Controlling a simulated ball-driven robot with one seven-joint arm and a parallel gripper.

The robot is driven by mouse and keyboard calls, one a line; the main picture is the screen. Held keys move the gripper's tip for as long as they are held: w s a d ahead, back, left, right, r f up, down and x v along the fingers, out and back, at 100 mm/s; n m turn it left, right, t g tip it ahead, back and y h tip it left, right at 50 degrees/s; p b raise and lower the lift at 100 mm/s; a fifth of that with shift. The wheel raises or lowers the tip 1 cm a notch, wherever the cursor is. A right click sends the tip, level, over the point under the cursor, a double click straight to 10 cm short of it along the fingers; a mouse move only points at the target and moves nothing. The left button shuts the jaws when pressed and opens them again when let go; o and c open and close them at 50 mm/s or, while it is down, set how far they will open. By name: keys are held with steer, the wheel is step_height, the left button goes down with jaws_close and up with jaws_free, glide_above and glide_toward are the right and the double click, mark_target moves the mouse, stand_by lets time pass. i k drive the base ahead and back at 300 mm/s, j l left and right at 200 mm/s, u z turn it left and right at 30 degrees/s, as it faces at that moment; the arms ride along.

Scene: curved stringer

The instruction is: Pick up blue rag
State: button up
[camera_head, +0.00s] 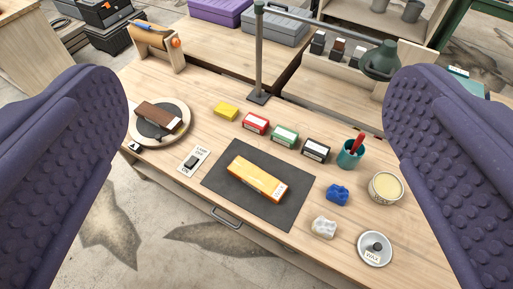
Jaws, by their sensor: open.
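The blue rag (337,195) is a small crumpled blue bundle on the wooden workbench, right of centre in the view. It lies right of the dark mat and below the teal cup. My gripper (256,165) shows as two purple studded fingers, one at each side edge of the view. It is open and empty, with a wide gap between the fingers. The fingers are well above the bench, apart from the rag, which shows in the gap nearer the right finger.
A white rag (324,227), an open wax tin (385,188) and its lid (375,248) lie close around the blue rag. The teal cup (350,154) holds a red-handled tool. An orange block (257,178) sits on the dark mat (222,164). A green lamp (381,61) overhangs the back.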

mark_target(338, 194)
steer(key=z, duration=0.7)
